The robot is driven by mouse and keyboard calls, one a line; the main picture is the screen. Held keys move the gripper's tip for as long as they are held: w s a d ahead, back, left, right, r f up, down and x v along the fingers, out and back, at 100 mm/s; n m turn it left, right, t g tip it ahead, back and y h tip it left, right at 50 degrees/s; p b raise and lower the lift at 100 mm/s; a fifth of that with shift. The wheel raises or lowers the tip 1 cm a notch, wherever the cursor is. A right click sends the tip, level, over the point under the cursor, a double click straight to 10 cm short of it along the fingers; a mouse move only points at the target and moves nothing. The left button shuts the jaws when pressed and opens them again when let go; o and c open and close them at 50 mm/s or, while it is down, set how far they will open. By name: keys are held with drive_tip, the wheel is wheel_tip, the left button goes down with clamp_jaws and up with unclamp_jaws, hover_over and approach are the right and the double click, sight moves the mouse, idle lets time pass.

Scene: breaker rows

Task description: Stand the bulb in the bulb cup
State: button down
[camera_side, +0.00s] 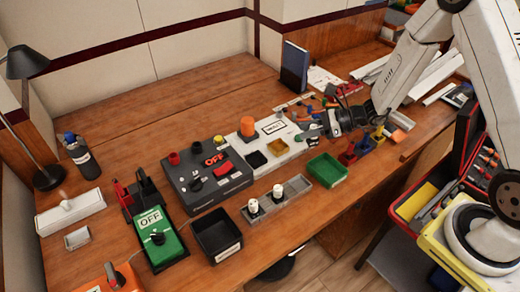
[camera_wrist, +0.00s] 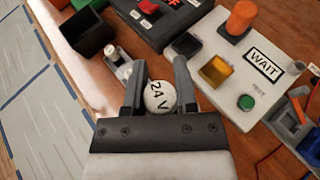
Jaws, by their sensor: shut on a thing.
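My gripper (camera_wrist: 158,72) is shut on a white round bulb (camera_wrist: 158,97) marked "24 V", which sits between its two dark fingers. In the side view my gripper (camera_side: 318,124) is above the bench by the right end of the white WAIT panel (camera_side: 290,150); the bulb is too small to make out there. I cannot tell for certain which holder is the bulb cup. The WAIT panel has a black square cup (camera_wrist: 187,44) and a yellow square cup (camera_wrist: 214,72).
A grey tray (camera_side: 297,187) with two white cylinders stands in front of the panel. A green bin (camera_side: 327,170), a black bin (camera_side: 217,236) and a dark OFF box (camera_side: 207,180) are near. An orange cylinder (camera_side: 247,126) stands up from the panel. The back left bench is clear.

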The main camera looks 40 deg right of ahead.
drive_tip(key=shift+w+a+f, duration=0.1)
drive_tip(key=shift+w+f, duration=1.45)
drive_tip(key=shift+w, duration=0.65)
drive_tip(key=shift+w+f, duration=1.55)
drive_tip(key=shift+w, duration=0.6)
drive_tip(key=shift+w+a+f, duration=0.1)
drive_tip(key=shift+w+f, duration=1.45)
drive_tip(key=shift+w, duration=0.65)
drive_tip(key=shift+w+f, duration=0.1)
drive_tip(key=shift+w+f, duration=0.1)
drive_tip(key=shift+f, duration=1.6)
drive_tip(key=shift+f, duration=0.1)
drive_tip(key=shift+c, duration=2)
unclamp_jaws()
